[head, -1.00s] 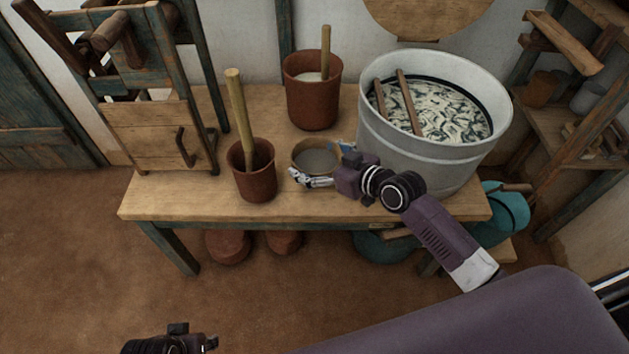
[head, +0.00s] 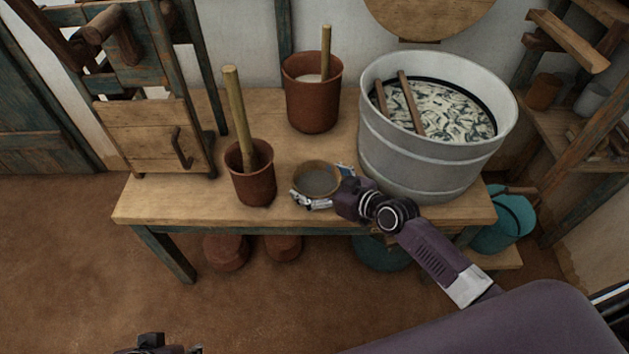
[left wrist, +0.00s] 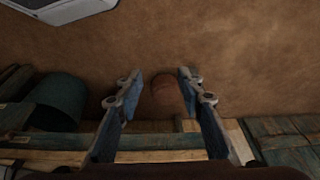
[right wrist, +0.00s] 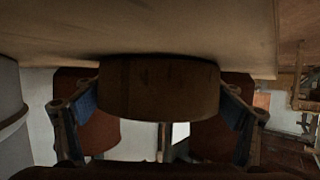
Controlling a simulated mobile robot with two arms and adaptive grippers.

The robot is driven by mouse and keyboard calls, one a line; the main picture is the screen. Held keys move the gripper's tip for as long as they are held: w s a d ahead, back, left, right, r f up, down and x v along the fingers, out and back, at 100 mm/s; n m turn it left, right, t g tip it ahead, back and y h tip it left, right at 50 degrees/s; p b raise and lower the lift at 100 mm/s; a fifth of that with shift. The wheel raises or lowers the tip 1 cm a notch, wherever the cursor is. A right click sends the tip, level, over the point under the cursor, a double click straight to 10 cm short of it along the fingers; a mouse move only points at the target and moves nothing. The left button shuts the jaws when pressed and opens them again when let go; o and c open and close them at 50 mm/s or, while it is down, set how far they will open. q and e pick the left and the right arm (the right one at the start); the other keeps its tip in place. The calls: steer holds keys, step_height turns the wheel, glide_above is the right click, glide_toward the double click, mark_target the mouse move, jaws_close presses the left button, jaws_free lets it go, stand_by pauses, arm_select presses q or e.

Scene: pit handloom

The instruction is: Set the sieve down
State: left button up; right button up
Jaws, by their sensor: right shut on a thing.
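The sieve (head: 317,182), a round wooden hoop with a grey mesh, is level over the front of the wooden table (head: 150,205), right of the front brown pot. My right gripper (head: 329,187) is shut on its rim. In the right wrist view the hoop (right wrist: 158,88) fills the space between the blue-padded fingers (right wrist: 160,112), close against the table surface; whether it fully touches is hard to tell. My left gripper (left wrist: 157,82) is open and empty above the floor; only a bit of it shows at the bottom of the head view.
The front brown pot (head: 250,185) with a stick stands just left of the sieve. Another brown pot (head: 312,105) stands behind it. A big grey tub (head: 415,165) stands close on the right. The table's front left is bare.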

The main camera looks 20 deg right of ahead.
mark_target(323, 192)
arm_select(q)
steer(key=shift+f, duration=0.15)
arm_select(e)
steer(key=shift+f, duration=0.1)
steer(key=o, duration=1.2)
steer(key=shift+c, duration=0.2)
steer(key=shift+s+r, duration=0.15)
steer(key=shift+r, duration=0.05)
steer(key=p+v, duration=0.1)
steer(key=v, duration=0.2)
steer(key=shift+s, duration=0.1)
arm_select(q)
steer(key=p+x, duration=0.1)
steer(key=x, duration=0.3)
steer(key=shift+d+f, duration=0.1)
steer(key=shift+f, duration=0.2)
arm_select(e)
steer(key=v, duration=0.8)
steer(key=shift+s+d+r, duration=0.15)
